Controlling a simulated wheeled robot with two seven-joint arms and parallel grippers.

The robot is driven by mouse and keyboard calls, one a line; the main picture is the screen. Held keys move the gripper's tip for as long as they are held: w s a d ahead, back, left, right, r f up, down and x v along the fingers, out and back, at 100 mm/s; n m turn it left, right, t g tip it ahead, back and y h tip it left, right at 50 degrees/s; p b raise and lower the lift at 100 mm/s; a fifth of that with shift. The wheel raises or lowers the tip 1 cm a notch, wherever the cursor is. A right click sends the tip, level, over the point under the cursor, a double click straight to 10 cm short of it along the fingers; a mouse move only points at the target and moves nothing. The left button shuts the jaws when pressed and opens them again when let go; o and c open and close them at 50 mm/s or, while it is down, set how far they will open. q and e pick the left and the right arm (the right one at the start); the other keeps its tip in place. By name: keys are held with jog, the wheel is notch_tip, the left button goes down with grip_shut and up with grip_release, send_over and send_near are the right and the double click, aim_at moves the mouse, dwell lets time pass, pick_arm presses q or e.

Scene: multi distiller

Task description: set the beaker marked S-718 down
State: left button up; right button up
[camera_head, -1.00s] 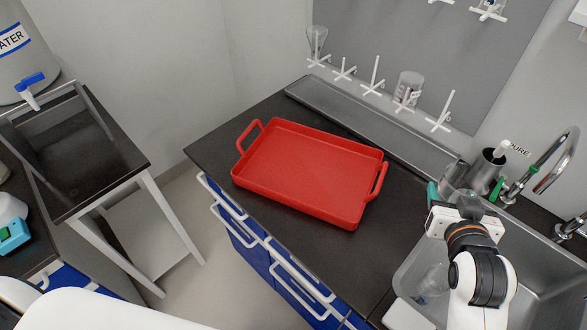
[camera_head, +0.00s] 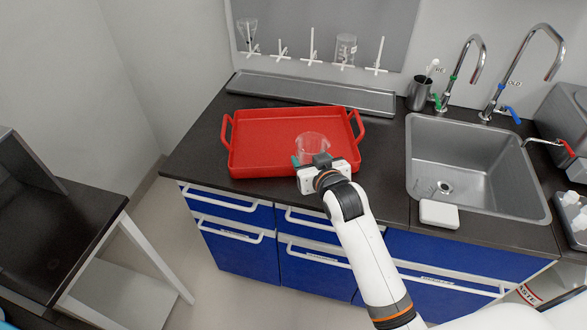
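A clear glass beaker (camera_head: 312,143) is at the tip of my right gripper (camera_head: 312,160), over the right part of the red tray (camera_head: 262,168). The gripper's teal finger is at the beaker's near left side, and the fingers appear closed on it. The beaker looks upright. Its marking cannot be read, and the gripper hides its lower near side. I cannot tell whether its base touches the tray floor. The rest of the tray looks empty. My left gripper is out of view.
A pegboard (camera_head: 330,25) with hanging glassware stands behind a grey drip trough (camera_head: 310,93). A sink (camera_head: 480,150) with taps is on the right, and a white block (camera_head: 438,214) lies at its front edge. A dark cup (camera_head: 419,95) stands behind the sink.

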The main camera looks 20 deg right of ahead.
jog(key=f, duration=0.2)
jog(key=shift+d+f, duration=0.2)
jog(key=shift+f, duration=0.2)
jog(key=f, duration=0.3)
jog(key=shift+a+f, duration=0.2)
jog(key=shift+f, duration=0.2)
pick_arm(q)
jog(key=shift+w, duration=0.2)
pick_arm(e)
jog(key=shift+f, duration=0.1)
jog(key=shift+f, duration=0.2)
jog(key=o, duration=1.1)
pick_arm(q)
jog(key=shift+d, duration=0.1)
pick_arm(e)
jog(key=shift+r, duration=0.1)
